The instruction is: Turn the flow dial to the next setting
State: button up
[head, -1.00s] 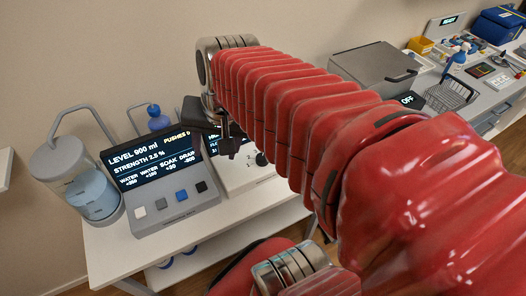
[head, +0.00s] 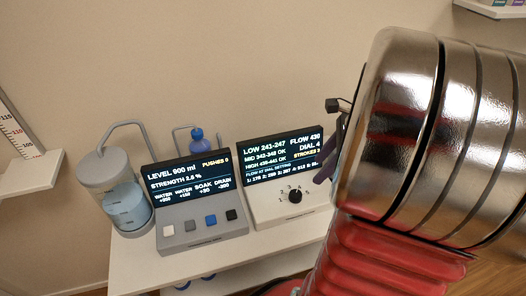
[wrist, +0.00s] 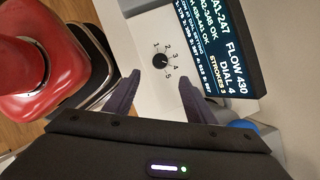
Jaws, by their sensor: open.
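The flow dial (head: 295,196) is a small black round knob on the white front of the right-hand console, ringed by numbers 1 to 5. It also shows in the wrist view (wrist: 160,60). The console's screen (head: 280,158) reads FLOW 430, DIAL 4 and STROKES 3, with MID and HIGH marked OK. My gripper (wrist: 159,77) is open and empty, its two dark fingers apart. In the wrist view the knob shows between and just beyond the fingertips; I see no contact. In the head view my wrist hides most of the gripper; a finger shows beside the screen's right edge.
A grey console (head: 200,232) with several square buttons and a LEVEL 900 ml screen stands to the left of the dial console. A clear vessel with blue liquid (head: 127,208) stands further left. A blue bottle (head: 197,140) stands behind. The white table (head: 135,262) has a little bare space in front.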

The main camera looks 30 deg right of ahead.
aim_at(296, 194)
jog(key=shift+d, duration=0.1)
dwell(0.3)
jog(key=x, duration=1.3)
jog(key=shift+w+f, duration=0.1)
jog(key=shift+f, duration=0.25)
jog(key=shift+c, duration=0.5)
jog(key=c, duration=0.9)
